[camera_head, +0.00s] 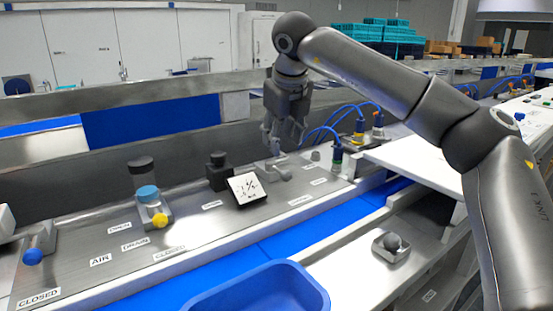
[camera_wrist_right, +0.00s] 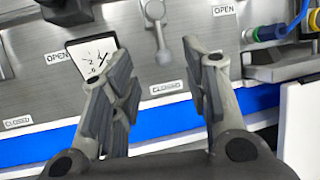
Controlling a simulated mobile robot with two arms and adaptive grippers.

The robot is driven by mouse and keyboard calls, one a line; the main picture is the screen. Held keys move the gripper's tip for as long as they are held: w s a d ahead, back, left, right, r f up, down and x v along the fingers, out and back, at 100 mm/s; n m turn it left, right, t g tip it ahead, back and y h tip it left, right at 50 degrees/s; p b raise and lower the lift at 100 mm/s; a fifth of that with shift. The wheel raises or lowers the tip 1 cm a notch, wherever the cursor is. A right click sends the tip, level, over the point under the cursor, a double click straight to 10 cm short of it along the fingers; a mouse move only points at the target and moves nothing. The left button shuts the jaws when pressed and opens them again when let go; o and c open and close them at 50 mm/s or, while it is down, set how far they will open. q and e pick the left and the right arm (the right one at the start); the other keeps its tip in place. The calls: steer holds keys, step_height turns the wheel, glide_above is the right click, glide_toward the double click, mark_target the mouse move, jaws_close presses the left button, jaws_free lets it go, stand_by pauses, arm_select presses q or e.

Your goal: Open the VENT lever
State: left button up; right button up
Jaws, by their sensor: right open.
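A grey lever (camera_wrist_right: 158,38) with a rounded end points down the panel in the right wrist view, between an OPEN label (camera_wrist_right: 224,10) above right and a CLOSED label (camera_wrist_right: 168,87) below. It also shows in the head view (camera_head: 279,172). I cannot read the word VENT on any label, so I cannot confirm which lever bears that name. My right gripper (camera_head: 284,144) hangs just above and behind this grey lever. In the right wrist view its fingers (camera_wrist_right: 160,70) are apart with nothing between them. My left gripper is out of view.
Yellow-knob (camera_head: 159,221) and blue-knob (camera_head: 33,257) levers lie further left. Blue hoses (camera_head: 337,140) rise at right. A blue bin (camera_head: 262,290) is in front.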

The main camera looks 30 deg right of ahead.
mark_target(279, 169)
steer(key=p+x, duration=0.3)
steer(key=x, duration=0.6)
steer(key=shift+d+f, duration=0.1)
steer(key=shift+w+f, duration=0.25)
steer(key=shift+f, duration=0.35)
steer(key=shift+c, duration=0.9)
jaws_close()
